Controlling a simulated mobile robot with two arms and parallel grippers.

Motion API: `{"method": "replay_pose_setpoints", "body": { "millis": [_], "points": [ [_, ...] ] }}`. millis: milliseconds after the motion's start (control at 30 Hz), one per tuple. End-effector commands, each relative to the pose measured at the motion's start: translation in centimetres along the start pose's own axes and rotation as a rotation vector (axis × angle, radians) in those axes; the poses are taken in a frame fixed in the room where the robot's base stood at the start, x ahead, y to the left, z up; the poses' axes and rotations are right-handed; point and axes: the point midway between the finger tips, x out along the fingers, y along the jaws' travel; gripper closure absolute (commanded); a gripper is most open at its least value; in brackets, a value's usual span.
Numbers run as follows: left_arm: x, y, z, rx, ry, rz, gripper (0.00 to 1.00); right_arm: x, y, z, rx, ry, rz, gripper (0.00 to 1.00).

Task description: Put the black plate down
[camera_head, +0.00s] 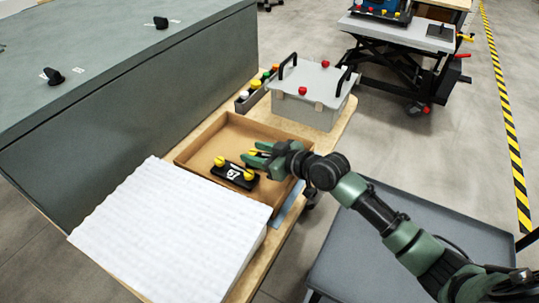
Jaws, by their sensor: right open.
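My right gripper (257,158) has green fingers and is open. My left gripper is out of view.
A large white ribbed block (165,235) fills the near part of the wooden table. A grey box (312,93) with black handles and red knobs stands behind the tray, beside a narrow bin (252,97) of coloured caps. A grey cabinet (120,75) borders the left.

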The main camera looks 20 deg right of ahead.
Motion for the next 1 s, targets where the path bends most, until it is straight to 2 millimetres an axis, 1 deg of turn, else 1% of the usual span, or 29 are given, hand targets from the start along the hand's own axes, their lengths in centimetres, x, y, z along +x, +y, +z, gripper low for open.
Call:
{"method": "replay_pose_setpoints", "body": {
  "millis": [300,400,500,600,700,1000],
  "points": [
    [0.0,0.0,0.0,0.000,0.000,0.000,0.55,-6.6,0.0,0.2,-0.004,-0.005,-0.001,0.56],
    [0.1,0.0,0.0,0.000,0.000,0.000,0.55,-8.4,-0.1,0.1,-0.005,-0.004,-0.002,0.56],
    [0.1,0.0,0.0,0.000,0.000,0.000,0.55,-9.8,0.0,0.2,-0.001,-0.003,-0.001,0.56],
    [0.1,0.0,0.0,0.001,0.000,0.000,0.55,-10.6,-0.1,0.1,-0.002,-0.002,-0.002,0.56],
    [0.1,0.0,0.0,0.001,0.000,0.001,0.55,-10.9,-0.1,0.0,-0.001,-0.002,-0.001,0.56],
    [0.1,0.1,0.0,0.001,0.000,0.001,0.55,-10.9,-0.1,0.0,-0.001,-0.001,-0.001,0.56]
  ]
}}
